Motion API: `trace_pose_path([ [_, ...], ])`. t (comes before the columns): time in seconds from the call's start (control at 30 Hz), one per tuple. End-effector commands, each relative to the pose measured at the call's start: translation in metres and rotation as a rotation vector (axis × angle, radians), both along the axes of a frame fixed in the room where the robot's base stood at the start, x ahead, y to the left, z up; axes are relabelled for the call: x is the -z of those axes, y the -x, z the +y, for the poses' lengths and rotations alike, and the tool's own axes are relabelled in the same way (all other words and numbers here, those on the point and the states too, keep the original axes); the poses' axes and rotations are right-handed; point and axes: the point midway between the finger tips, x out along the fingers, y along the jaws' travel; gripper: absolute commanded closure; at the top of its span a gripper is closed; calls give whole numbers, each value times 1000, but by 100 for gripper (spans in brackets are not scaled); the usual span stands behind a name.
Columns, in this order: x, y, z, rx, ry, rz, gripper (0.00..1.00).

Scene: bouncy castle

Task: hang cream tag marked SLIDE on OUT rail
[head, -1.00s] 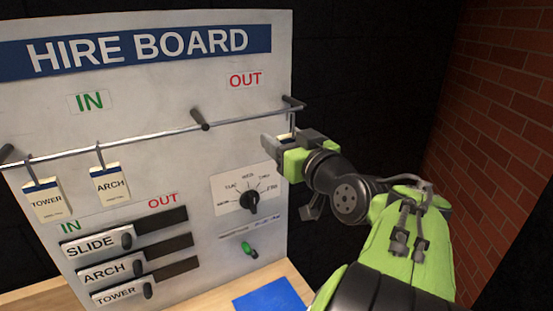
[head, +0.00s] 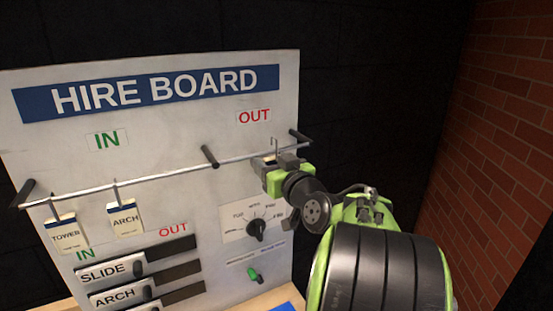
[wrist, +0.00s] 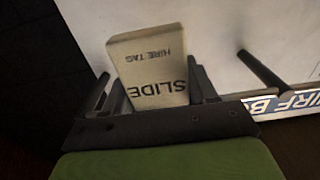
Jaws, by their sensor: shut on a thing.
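The cream tag marked SLIDE (wrist: 150,70) is held between the two dark fingers of my gripper (wrist: 152,88), its lettering upside down in the wrist view. In the head view my gripper (head: 270,162) is at the OUT part of the rail (head: 245,159), between the middle post and the right end post. The tag's thin hook (head: 275,144) stands up above the rail line there. I cannot tell whether the hook is over the rail or in front of it. The gripper hides most of the tag in the head view.
The TOWER tag (head: 66,236) and ARCH tag (head: 126,220) hang on the IN part. Posts (head: 210,156) and (head: 299,136) stick out from the board. Sliders (head: 125,270), a dial (head: 257,230) and a green switch (head: 254,275) are below.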

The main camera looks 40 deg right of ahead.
Motion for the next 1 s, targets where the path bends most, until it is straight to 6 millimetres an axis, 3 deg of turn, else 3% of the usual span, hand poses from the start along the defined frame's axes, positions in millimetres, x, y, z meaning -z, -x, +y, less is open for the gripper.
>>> trace_pose_path([
  [0.13, -4, -14, -4, -1, -3, 0, 72],
  [0.4, 21, -13, -4, 0, 0, -1, 72],
  [0.8, 22, -12, -4, 0, 0, -1, 72],
  [0.83, 21, -12, -4, 0, 0, -1, 38],
  [1.0, 21, -12, -4, 0, 0, -1, 13],
])
